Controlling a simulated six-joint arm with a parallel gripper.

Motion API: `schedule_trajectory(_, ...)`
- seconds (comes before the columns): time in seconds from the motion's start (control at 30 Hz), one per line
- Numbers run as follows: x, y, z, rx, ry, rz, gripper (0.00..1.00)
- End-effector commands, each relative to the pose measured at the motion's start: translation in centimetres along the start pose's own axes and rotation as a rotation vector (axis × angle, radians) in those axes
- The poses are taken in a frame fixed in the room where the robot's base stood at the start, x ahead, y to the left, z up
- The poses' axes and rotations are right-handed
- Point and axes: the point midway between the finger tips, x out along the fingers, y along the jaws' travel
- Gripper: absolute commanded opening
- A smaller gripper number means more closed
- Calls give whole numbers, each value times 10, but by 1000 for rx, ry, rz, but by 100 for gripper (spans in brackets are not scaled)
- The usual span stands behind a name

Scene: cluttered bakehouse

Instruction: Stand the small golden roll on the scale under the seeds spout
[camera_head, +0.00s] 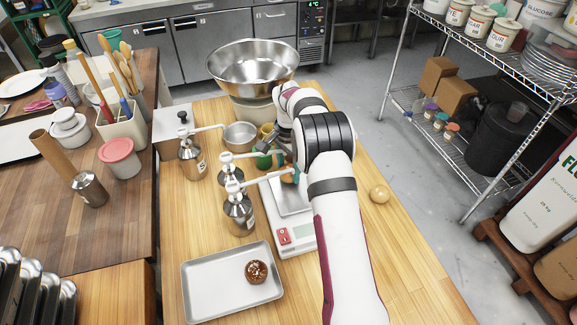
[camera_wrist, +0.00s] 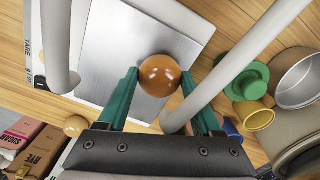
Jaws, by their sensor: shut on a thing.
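A glossy golden-brown roll (camera_wrist: 160,75) is between the green fingers of my gripper (camera_wrist: 158,82), which is shut on it. The roll is over the scale's metal plate (camera_wrist: 120,45); I cannot tell whether it touches. In the head view the scale (camera_head: 304,238) is partly hidden by my arm, and an orange bit of the held roll (camera_head: 289,176) shows beside it. A paler golden ball (camera_head: 379,194) lies on the table right of my arm. Metal dispensers (camera_head: 239,212) stand left of the scale, with pale spouts (camera_head: 258,179) reaching toward it. I cannot read which is seeds.
Spout tubes pass on both sides of my gripper in the wrist view, at left (camera_wrist: 58,50) and right (camera_wrist: 245,65). A green object (camera_wrist: 240,78) and metal pot (camera_wrist: 298,78) are close by. A tray (camera_head: 205,290) holding a sprinkled brown roll (camera_head: 256,271) is in front.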

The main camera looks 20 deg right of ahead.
Motion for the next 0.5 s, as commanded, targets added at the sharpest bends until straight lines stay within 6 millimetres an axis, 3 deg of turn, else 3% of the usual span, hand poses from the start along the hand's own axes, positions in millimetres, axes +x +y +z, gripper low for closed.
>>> schedule_trajectory(0.3,8,0,0,0,0,0,36)
schedule_trajectory(0.33,8,0,0,0,0,0,69)
schedule_trajectory(0.5,8,0,0,0,0,0,97)
